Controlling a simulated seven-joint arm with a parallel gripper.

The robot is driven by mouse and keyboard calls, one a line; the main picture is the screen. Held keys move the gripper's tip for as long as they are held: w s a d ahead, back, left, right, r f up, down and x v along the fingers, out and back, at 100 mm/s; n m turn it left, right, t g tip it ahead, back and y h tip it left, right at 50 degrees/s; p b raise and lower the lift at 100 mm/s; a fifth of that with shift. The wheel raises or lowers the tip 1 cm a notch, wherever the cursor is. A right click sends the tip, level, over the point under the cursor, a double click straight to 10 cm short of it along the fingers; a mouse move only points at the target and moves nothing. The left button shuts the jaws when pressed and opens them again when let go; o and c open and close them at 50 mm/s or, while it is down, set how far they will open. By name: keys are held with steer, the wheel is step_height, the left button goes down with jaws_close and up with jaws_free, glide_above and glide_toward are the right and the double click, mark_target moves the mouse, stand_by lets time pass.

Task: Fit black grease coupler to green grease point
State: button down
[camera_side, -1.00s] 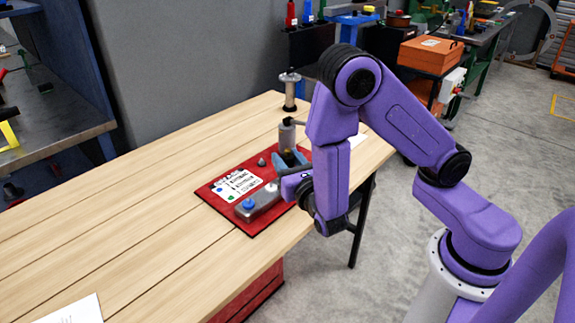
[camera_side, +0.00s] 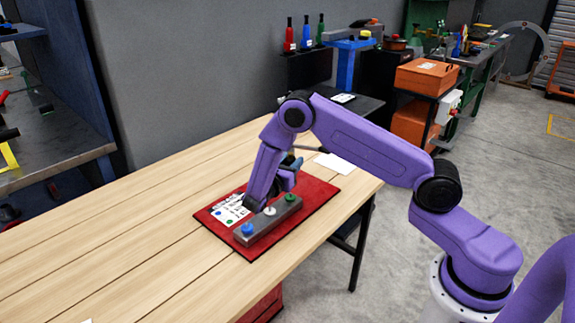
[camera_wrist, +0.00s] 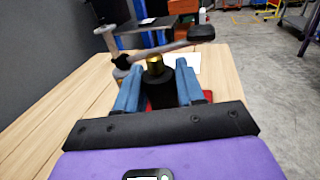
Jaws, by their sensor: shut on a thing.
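A grey block with a blue, a white and a green point on top lies on the red board (camera_side: 318,195). The green grease point (camera_side: 290,198) is at its right end and bare. My gripper (camera_side: 293,163) is above the board, just behind the green point in the side view. The coupler is mostly hidden by my arm in the side view.
A printed card (camera_side: 230,209) lies on the board beside the block. A grey bar (camera_wrist: 165,52) crosses just beyond the coupler in the wrist view. A white sheet (camera_side: 334,162) lies behind the board. The wooden table (camera_side: 150,215) is clear at left.

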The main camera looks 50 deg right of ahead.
steer(key=shift+f, duration=2.05)
steer(key=shift+f, duration=1.15)
steer(key=c, duration=0.6)
jaws_free()
steer(key=v, duration=1.7)
steer(key=shift+a, duration=0.2)
steer(key=shift+s, duration=0.15)
